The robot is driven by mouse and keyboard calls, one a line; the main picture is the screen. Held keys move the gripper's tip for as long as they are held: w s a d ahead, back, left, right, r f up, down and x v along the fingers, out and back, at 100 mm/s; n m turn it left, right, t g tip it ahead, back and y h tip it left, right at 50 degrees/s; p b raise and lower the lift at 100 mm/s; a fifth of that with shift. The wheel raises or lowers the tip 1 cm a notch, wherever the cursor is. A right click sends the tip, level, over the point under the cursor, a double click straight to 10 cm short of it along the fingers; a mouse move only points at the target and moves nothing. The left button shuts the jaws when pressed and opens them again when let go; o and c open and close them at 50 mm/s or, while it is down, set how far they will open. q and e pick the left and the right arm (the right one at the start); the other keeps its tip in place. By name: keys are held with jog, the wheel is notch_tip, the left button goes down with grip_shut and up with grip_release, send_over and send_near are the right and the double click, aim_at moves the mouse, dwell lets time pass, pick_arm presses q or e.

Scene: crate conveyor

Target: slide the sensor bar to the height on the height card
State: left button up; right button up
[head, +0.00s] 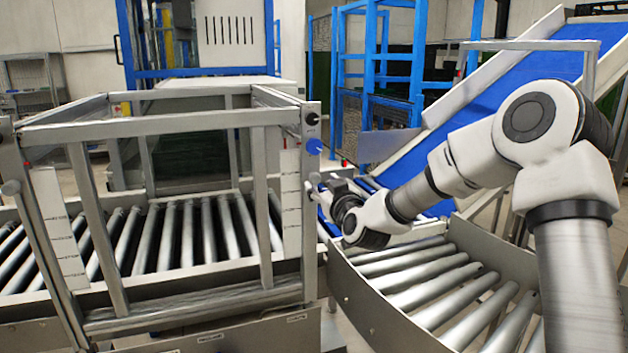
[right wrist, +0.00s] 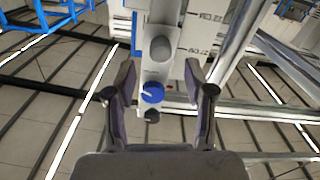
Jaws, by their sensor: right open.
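A metal frame with a front crossbar (head: 150,125) stands over the roller conveyor; I cannot tell surely which bar is the sensor bar. A white strip with several marks (head: 290,200) is on the right post, and another marked strip (head: 60,230) is on the left. A blue knob (head: 314,146) sits below a black knob (head: 312,118) on the right post. My right gripper (head: 322,190) is beside this post. In the right wrist view it (right wrist: 158,88) is open, with the blue knob (right wrist: 152,92) between its fingers, apart from both. I cannot identify the height card. My left gripper is not in view.
A grey knob (right wrist: 160,48) stands out beyond the blue knob in the right wrist view. A curved roller section (head: 440,285) lies below my right arm. A blue inclined belt (head: 480,115) rises behind it. The rollers inside the frame (head: 185,235) are bare.

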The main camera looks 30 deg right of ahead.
aim_at(316, 179)
jog(key=p+x, duration=0.1)
jog(key=x, duration=0.4)
jog(key=shift+w+d, duration=0.1)
jog(key=shift+w, duration=0.3)
jog(key=shift+f, duration=0.1)
jog(key=shift+c, duration=0.4)
grip_shut()
notch_tip(316, 179, down, 8)
jog(key=b, duration=0.5)
jog(key=shift+r, duration=0.2)
jog(key=shift+o, duration=0.4)
grip_release()
jog(key=shift+s+r, duration=0.1)
